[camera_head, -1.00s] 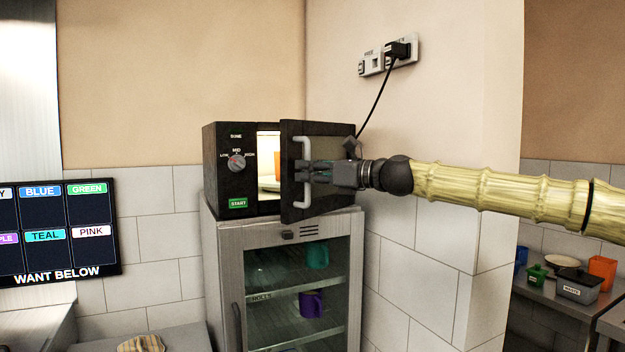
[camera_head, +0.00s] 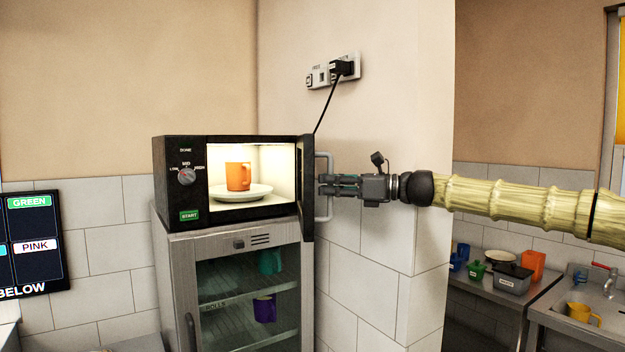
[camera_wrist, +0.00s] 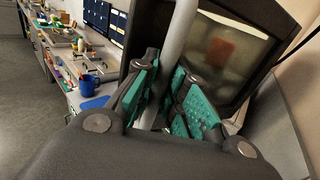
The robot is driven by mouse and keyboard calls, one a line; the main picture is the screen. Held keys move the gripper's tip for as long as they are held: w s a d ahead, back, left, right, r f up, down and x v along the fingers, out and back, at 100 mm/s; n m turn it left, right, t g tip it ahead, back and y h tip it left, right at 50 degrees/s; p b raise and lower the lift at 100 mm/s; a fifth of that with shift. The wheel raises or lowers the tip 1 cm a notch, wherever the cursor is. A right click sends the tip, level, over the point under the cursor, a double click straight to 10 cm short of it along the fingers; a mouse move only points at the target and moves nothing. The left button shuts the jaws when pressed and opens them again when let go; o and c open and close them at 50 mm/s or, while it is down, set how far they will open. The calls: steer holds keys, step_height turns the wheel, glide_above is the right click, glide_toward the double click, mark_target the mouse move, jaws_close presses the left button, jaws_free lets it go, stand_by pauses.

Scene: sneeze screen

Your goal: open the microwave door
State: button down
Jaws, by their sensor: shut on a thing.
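The black microwave (camera_head: 186,160) stands on a grey metal cabinet. Its door (camera_head: 306,188) is swung wide and shows nearly edge-on, hinged at the right. Inside the lit cavity an orange mug (camera_head: 238,176) sits on a white plate (camera_head: 241,193). My gripper (camera_head: 326,184) is at the grey bar handle (camera_head: 323,208) on the door's outer face. In the wrist view the handle (camera_wrist: 181,35) runs between the teal finger pads of my gripper (camera_wrist: 168,95), which are shut on it. The wrist view looks toward the door's window (camera_wrist: 228,50).
The cabinet (camera_head: 172,270) below has a glass front with a teal and a purple mug inside. A wall outlet (camera_head: 333,72) with a black cord is above right. A tiled wall corner (camera_head: 400,240) stands close behind my arm. A sink counter is at right.

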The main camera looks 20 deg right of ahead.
steer(key=shift+d+p, duration=0.3)
steer(key=shift+d, duration=1.05)
steer(key=c, duration=1.5)
jaws_free()
steer(key=shift+f, duration=0.1)
steer(key=shift+o, duration=0.2)
steer(key=v, duration=1.2)
steer(key=shift+w+d, duration=0.1)
steer(key=shift+d, duration=0.05)
